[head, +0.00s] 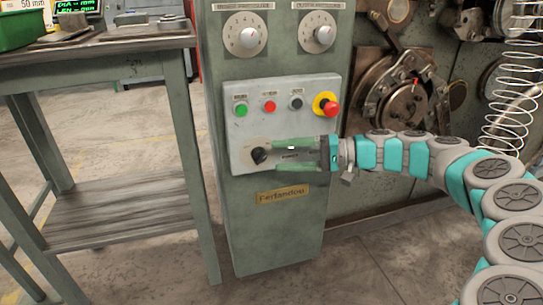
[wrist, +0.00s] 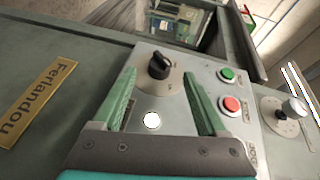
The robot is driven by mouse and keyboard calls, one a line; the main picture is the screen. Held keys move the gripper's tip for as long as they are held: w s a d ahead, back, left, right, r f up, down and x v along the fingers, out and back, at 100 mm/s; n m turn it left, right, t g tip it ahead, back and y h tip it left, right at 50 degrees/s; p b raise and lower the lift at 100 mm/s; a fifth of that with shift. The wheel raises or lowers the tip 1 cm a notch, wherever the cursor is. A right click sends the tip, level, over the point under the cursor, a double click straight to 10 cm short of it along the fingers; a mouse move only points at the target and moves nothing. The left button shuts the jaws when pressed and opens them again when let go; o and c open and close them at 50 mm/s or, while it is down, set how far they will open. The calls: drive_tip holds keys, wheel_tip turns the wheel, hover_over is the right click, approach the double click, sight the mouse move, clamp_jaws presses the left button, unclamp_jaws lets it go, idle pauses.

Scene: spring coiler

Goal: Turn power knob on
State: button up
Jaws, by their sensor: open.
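In the wrist view my gripper (wrist: 160,80) is open, with nothing between the fingertips. I cannot tell whether either finger touches the knob or dial.
Above the knob are a green button (head: 241,110), a red button (head: 269,106), a black button (head: 296,102) and a red emergency stop (head: 331,109) on yellow. Two dials sit higher. A workbench (head: 100,45) stands left; coiler machinery (head: 400,90) and a spring (head: 510,90) are right.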

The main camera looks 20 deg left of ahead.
drive_tip(key=shift+w+d+r, duration=0.1)
drive_tip(key=shift+w+d, duration=0.05)
drive_tip(key=shift+d, duration=0.7)
drive_tip(key=shift+w+d+r, duration=0.1)
drive_tip(key=shift+d, duration=0.7)
drive_tip(key=s+r+n+g+h+p, duration=0.1)
drive_tip(key=s+r+h+p, duration=0.15)
drive_tip(key=s, duration=0.65)
drive_tip(key=s+r+n+h+p, duration=0.1)
drive_tip(key=s+r+h+p, duration=0.2)
drive_tip(key=s, duration=0.6)
drive_tip(key=s+d+f+m+h+p, duration=0.1)
drive_tip(key=s+d+f+h, duration=0.2)
drive_tip(key=s+d, duration=0.3)
drive_tip(key=s+d+f+m+t+h+p, duration=0.1)
drive_tip(key=s+d+f+h, duration=0.3)
drive_tip(key=d, duration=0.6)
drive_tip(key=s+d+f+m+h+p, duration=0.1)
drive_tip(key=s+d+f+m+h, duration=0.2)
drive_tip(key=s+d, duration=0.5)
drive_tip(key=shift+s+f+h, duration=0.2)
drive_tip(key=shift+s+h, duration=0.15)
drive_tip(key=shift+s, duration=0.15)
drive_tip(key=shift+c, duration=0.2)
